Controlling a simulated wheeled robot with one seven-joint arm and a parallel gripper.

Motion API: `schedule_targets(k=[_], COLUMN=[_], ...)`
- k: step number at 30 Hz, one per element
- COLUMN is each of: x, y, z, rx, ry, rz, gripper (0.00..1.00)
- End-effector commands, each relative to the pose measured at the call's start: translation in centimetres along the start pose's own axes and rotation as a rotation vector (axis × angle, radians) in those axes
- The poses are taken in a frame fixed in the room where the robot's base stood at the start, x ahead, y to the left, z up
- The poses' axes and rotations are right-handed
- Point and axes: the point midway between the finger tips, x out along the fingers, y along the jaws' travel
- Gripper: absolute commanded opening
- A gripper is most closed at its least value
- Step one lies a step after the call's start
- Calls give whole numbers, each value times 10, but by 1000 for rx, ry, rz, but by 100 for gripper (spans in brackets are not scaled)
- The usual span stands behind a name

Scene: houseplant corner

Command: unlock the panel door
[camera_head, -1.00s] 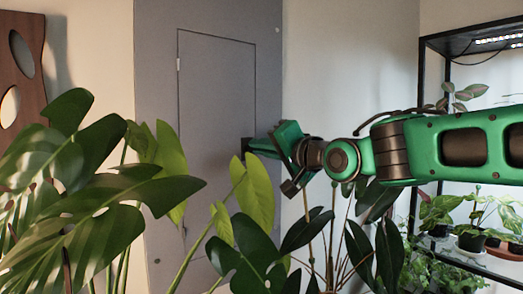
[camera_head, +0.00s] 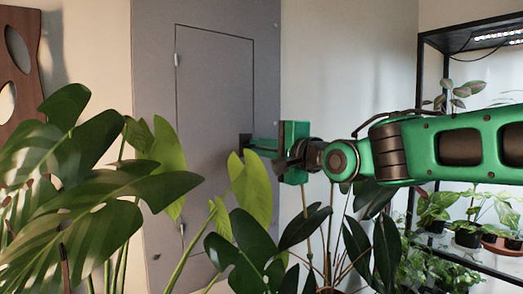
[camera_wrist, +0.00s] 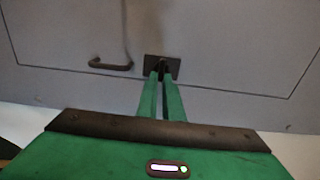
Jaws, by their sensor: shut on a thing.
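The grey panel door (camera_head: 213,85) is closed flush in its grey surround, with a thin dark outline. A dark lock plate (camera_head: 245,141) sits near its right edge, and the plate also shows in the wrist view (camera_wrist: 175,67). My gripper (camera_head: 252,149) reaches in from the right with its green fingers at the plate. In the wrist view my gripper (camera_wrist: 161,76) is shut on the small dark latch knob (camera_wrist: 162,67) at the plate's centre. The fingertips hide most of the knob. A dark bar handle (camera_wrist: 111,65) is on the door beside the plate.
Large monstera leaves (camera_head: 95,185) and other foliage (camera_head: 252,190) fill the lower front and cover part of the door's bottom. A black plant shelf (camera_head: 425,50) with potted plants stands at the right. A brown board with holes (camera_head: 38,90) is at the far left.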

Motion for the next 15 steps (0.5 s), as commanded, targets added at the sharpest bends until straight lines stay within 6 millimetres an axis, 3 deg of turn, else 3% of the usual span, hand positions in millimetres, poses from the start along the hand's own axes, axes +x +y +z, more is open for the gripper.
schedule_targets(k=[1, 13, 15], x=[0, 0, 0], y=[2, 2, 2], z=[-9, -8, -8], rx=[4, 9, 8], ry=[17, 16, 16], rz=[3, 4, 4], gripper=[0, 0, 24])
